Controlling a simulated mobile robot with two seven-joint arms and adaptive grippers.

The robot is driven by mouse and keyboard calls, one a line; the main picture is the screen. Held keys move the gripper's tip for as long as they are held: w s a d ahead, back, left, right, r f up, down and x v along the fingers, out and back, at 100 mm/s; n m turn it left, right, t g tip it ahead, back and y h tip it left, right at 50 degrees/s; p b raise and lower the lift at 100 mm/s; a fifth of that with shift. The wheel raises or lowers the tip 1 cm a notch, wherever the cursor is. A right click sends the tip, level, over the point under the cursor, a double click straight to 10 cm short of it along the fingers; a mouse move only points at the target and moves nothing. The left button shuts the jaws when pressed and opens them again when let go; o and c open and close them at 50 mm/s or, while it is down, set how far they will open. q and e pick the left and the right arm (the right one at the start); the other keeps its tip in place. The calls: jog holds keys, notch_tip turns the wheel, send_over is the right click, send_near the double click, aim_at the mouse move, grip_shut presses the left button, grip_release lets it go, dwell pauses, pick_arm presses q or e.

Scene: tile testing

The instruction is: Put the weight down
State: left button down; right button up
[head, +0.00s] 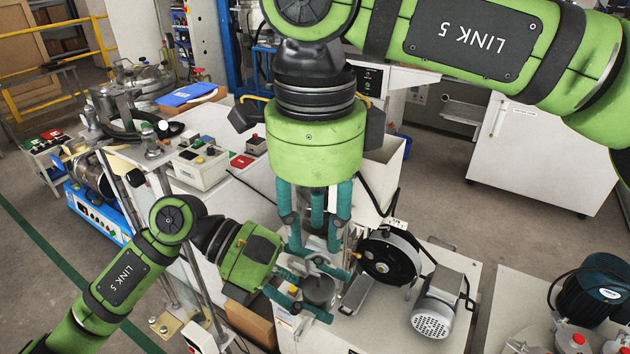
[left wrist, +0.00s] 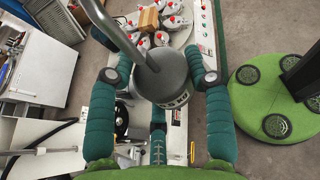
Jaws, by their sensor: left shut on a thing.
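The weight (head: 319,290) is a dark grey cylinder with a grey bar-like handle. In the left wrist view the weight (left wrist: 163,78) sits between the teal fingers, with its bar reaching to the upper left. My left gripper (head: 302,290) comes in from the lower left, and its fingers are shut on the weight. My right gripper (head: 316,240) hangs from above with its teal fingers pointing down, just above the weight. Grey metal parts behind its fingertips make it unclear whether it is open or touches anything. What lies directly under the weight is hidden.
A white machine bench (head: 385,335) carries a black wheel (head: 390,257) and a grey motor (head: 436,307), close right of the weight. A white control box (head: 200,165) stands on the bench at left. Several red-capped parts (head: 577,340) sit at the lower right.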

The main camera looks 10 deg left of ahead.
jog(key=shift+f, duration=2.4)
grip_shut()
pick_arm(q)
jog(key=shift+c, duration=2.2)
grip_release()
pick_arm(e)
jog(key=shift+a, duration=0.1)
pick_arm(q)
jog(key=shift+a, duration=0.1)
